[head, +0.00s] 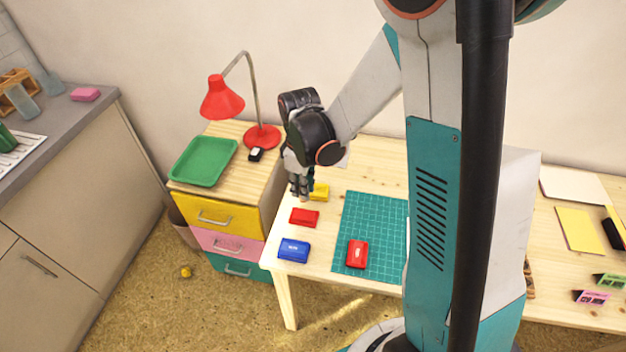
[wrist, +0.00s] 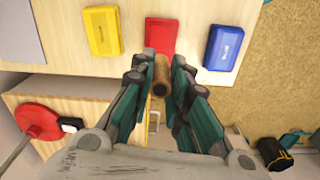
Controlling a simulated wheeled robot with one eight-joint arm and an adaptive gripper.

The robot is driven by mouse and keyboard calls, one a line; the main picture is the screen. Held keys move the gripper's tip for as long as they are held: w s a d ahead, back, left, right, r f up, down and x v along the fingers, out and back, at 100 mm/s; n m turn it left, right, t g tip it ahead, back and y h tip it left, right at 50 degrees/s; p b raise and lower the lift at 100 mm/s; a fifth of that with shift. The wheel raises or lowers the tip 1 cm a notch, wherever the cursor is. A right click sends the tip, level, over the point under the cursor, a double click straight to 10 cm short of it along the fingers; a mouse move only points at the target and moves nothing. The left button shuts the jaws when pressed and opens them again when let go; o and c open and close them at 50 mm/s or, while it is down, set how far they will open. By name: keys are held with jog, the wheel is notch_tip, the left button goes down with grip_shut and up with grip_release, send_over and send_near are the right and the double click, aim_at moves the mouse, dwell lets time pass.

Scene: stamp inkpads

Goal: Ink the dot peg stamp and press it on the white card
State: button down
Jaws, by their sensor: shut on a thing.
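My gripper (head: 299,190) is shut on a wooden peg (wrist: 161,76), the round dot peg stamp, seen between the fingers in the wrist view. In the head view it hangs over the left end of the table, by the red inkpad (head: 304,217) and yellow inkpad (head: 321,192). The blue inkpad (head: 293,250) lies nearer the front edge. The wrist view also shows the red (wrist: 161,36), yellow (wrist: 103,33) and blue (wrist: 225,47) pads. I cannot tell whether the peg touches anything. A pale sheet (wrist: 22,40) shows at the wrist view's left; I cannot tell whether it is the white card.
A green cutting mat (head: 375,215) carries another red block (head: 357,254). A drawer cabinet (head: 218,215) with a green tray (head: 203,161) and red lamp (head: 222,98) stands left of the table. My arm hides the table's middle. White and yellow sheets (head: 579,230) lie at right.

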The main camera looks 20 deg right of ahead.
aim_at(303, 202)
jog(key=shift+f+b, duration=1.95)
jog(key=shift+f, duration=1.1)
jog(key=shift+f+b, duration=0.5)
jog(key=shift+b, duration=0.05)
jog(key=shift+r, duration=0.2)
dwell(0.4)
jog(key=shift+r+p, duration=0.35)
jog(key=shift+r, duration=0.1)
jog(key=shift+r+p, duration=1.95)
jog(key=shift+r, duration=0.8)
